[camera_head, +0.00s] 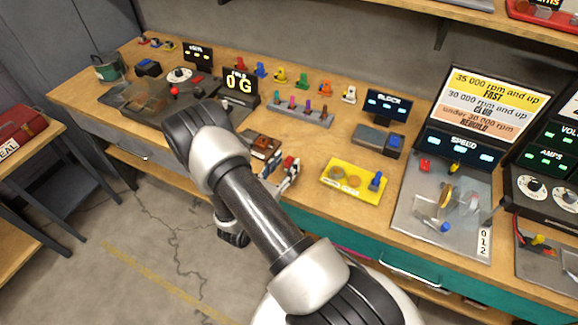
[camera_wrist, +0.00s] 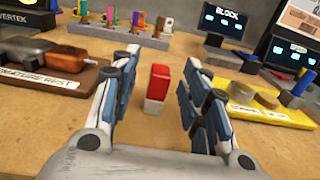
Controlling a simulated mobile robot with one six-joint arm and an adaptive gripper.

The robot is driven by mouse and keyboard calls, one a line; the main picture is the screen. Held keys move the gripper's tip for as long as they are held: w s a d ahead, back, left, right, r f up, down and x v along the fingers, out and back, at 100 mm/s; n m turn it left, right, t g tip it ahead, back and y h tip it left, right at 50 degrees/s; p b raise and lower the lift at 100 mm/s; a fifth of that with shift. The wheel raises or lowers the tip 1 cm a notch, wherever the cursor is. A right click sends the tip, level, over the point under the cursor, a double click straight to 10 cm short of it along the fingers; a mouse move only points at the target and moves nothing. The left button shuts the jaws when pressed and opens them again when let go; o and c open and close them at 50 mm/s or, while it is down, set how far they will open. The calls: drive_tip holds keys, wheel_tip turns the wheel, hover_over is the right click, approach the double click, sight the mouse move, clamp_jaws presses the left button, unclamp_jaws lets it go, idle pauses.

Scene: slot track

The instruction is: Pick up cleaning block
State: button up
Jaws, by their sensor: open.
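A small upright block, red on top and white below (camera_wrist: 158,88), stands on the wooden bench in the wrist view; I take it to be the cleaning block. My gripper (camera_wrist: 163,62) is open, with one blue-padded finger on each side of the block's place in the picture. There is visible space between the block and both fingers. In the head view my gripper (camera_head: 282,178) is at the front edge of the bench, and a bit of the red block (camera_head: 288,161) shows beside the fingers.
A yellow tray (camera_head: 352,192) with round pieces and a blue peg lies to the right. A grey rack (camera_head: 301,114) of coloured pegs and a display reading BLOCK (camera_head: 388,105) stand behind.

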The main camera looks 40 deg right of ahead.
drive_tip(key=shift+x, duration=1.35)
drive_tip(key=shift+c, duration=0.4)
clamp_jaws()
